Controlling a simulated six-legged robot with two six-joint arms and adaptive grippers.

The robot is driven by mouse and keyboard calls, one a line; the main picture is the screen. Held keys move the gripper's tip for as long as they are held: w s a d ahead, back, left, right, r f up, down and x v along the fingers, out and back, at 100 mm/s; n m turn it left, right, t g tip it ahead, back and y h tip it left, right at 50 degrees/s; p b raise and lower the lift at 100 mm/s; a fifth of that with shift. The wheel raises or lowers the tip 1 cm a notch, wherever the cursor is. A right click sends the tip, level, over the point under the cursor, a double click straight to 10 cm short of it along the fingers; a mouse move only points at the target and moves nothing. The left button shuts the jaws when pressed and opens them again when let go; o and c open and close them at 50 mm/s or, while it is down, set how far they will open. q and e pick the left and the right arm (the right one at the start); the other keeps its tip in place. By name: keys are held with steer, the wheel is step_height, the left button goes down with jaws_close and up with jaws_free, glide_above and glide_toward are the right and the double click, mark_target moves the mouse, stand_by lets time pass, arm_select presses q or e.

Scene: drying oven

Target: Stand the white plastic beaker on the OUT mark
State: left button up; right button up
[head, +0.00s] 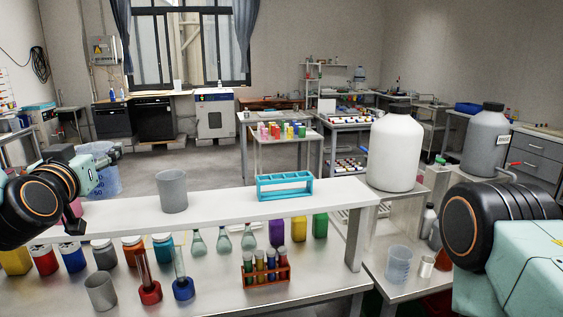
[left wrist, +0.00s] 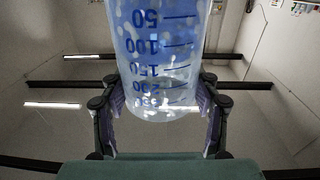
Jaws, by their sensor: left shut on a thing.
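My left gripper (head: 112,156) is at the left of the head view, near the left end of the white raised shelf. It is shut on a translucent plastic beaker (head: 104,182) with a bluish look, held at the shelf's left end. In the left wrist view the beaker (left wrist: 160,50) has blue graduation marks and sits between the two fingers (left wrist: 160,105), one on each side. I cannot tell whether its base touches anything. No OUT mark is readable in either view. My right arm shows at the right edge, but its gripper is out of view.
The white shelf (head: 225,208) carries a grey beaker (head: 172,190) and a turquoise rack (head: 285,186). Below are several jars, flasks and a red tube rack (head: 266,274). A clear beaker (head: 398,264) stands on the right-hand bench. A large white bottle (head: 395,150) stands beyond the shelf's right end.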

arm_select(q)
steer(key=shift+s+d+r+h, duration=0.15)
steer(key=shift+d+r+h, duration=0.15)
steer(key=shift+d+r, duration=0.3)
steer(key=s+d+f+m+h+b, duration=0.3)
steer(key=d+f+h, duration=0.15)
steer(key=f, duration=0.35)
steer(key=s+d+f+m+h+b, duration=0.2)
steer(key=s+d+f+h+b, duration=0.15)
steer(key=d+f, duration=0.35)
steer(key=s+d+f+m+g+h+b, duration=0.1)
steer(key=s+f+b, duration=0.3)
steer(key=f, duration=0.9)
steer(key=s+d+f+m+h+b, duration=0.2)
steer(key=s+d+f+b, duration=0.1)
steer(key=f, duration=1)
steer(key=s+b, duration=0.1)
steer(key=s, duration=0.1)
steer(key=shift+s+f+g+h, duration=0.2)
steer(key=shift+s+g+h, duration=0.1)
steer(key=shift+s+g, duration=0.1)
steer(key=shift+w+a+r, duration=0.1)
steer(key=shift+a, duration=0.05)
